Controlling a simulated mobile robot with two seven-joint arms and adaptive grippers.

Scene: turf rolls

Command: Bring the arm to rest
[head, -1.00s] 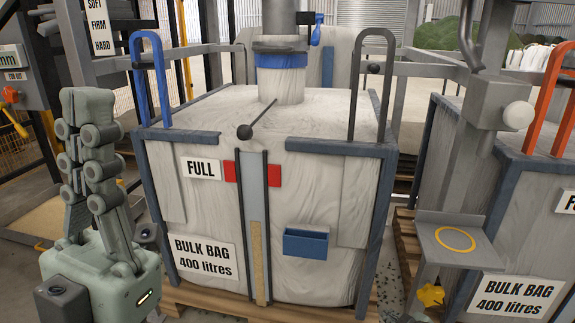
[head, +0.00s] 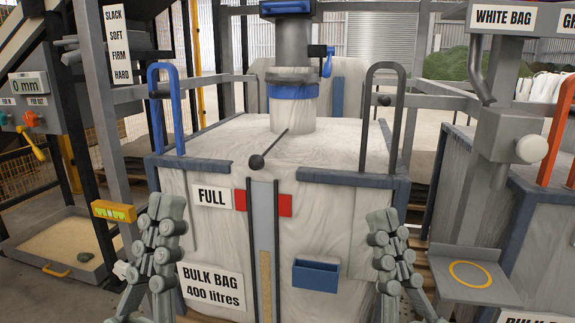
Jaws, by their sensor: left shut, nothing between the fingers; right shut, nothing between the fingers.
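My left gripper (head: 166,207) stands at the lower left of the head view, fingers pointing up and closed together, with nothing in them. It is in front of the left side of the bulk bag (head: 335,230) and partly covers its edge. My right gripper (head: 382,222) stands at the lower middle right, also pointing up, closed and empty, in front of the bag's right edge. Both grippers look apart from each other, with the bag's front face between them. Whether either touches the bag cannot be told. The lower parts of both arms are cut off by the frame.
A blue loop (head: 155,110) and a dark loop (head: 366,115) rise from the bag's top corners. A yellow level (head: 113,211) sits by the left post. A small grey shelf (head: 460,287) with a yellow ring is at right. A sand tray (head: 60,240) lies at far left.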

